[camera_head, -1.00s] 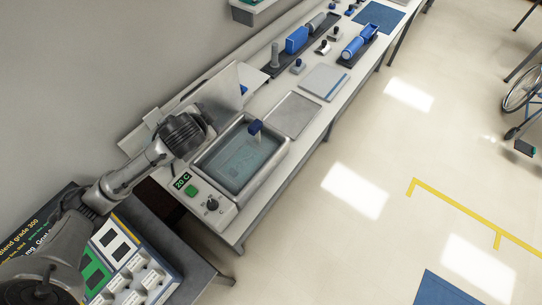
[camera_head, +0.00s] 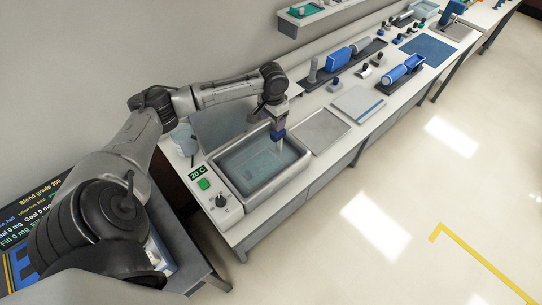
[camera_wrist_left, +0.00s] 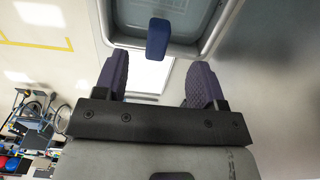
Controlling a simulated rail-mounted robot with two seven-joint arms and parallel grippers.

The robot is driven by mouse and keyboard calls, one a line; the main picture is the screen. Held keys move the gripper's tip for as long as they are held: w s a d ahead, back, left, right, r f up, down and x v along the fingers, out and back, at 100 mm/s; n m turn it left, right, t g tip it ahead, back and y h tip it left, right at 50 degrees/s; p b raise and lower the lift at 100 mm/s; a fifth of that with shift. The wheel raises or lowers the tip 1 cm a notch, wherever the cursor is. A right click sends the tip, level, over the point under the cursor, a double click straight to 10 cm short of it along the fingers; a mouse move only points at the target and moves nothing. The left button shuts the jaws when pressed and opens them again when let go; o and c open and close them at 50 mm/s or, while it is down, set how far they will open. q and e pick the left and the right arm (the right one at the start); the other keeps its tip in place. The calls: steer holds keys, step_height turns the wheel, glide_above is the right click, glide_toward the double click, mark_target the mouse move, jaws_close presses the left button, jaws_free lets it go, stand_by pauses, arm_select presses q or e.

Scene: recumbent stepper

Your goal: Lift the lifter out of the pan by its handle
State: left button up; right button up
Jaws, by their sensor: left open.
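The pan (camera_head: 262,191) is a metal-rimmed bath of clear bluish liquid on the bench, with a 20 C display on its housing. The lifter lies in the liquid, its flat part faint under the surface. My left gripper (camera_head: 278,122) is just above the handle, jaws pointing down. In the wrist view its two purple fingers (camera_wrist_left: 156,80) are apart and empty, with the handle ahead of the gap between them. My right gripper is out of view.
A flat metal tray (camera_head: 320,132) and a pale pad (camera_head: 357,103) lie to the right of the pan. Blue-and-grey devices (camera_head: 338,60) fill the bench farther back. The floor in front is clear.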

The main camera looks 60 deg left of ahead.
mark_target(273, 141)
arm_select(q)
steer(key=shift+f, duration=5.9)
steer(key=shift+p, duration=0.3)
jaws_close()
